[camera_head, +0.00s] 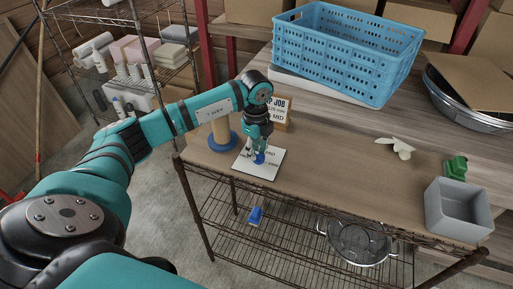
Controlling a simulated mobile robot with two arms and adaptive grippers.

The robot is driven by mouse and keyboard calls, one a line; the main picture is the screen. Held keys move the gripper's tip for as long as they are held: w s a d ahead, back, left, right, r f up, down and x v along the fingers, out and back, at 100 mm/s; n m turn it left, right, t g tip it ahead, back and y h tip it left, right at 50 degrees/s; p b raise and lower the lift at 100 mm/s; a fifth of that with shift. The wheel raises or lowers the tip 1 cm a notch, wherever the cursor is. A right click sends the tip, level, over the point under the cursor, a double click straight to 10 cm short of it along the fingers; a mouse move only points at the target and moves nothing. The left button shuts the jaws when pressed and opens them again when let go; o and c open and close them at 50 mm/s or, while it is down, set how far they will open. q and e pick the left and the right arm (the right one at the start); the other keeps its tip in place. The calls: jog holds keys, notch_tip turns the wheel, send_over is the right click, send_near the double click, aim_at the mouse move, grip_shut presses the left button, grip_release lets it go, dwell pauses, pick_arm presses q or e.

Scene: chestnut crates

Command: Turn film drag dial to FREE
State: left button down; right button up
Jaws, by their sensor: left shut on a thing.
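The film drag dial (260,158) is a small blue knob on a white card (268,171) with dark lettering, lying on the table top. My left gripper (257,152) points down over the card and is shut on the dial. The fingers cover part of the dial and some of the lettering, so I cannot tell which mark it points to. A spool of film (222,132) with a blue base stands just left of the card. My right gripper is not in view.
A sign (279,108) stands behind the gripper. A blue crate (345,50) sits at the back. A grey bin (457,209), a green object (456,166) and a pale, leaf-like object (401,148) are to the right. The table (340,190) is clear between card and bin.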

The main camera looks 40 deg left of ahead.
pick_arm(q)
jog(key=shift+r+n, duration=0.1)
jog(key=shift+n, duration=1.2)
jog(key=shift+s+n+p, duration=0.1)
jog(key=shift+n+p, duration=0.2)
jog(key=c, duration=1.3)
grip_release()
notch_tip(320, 180, up, 12)
jog(key=shift+f, duration=0.1)
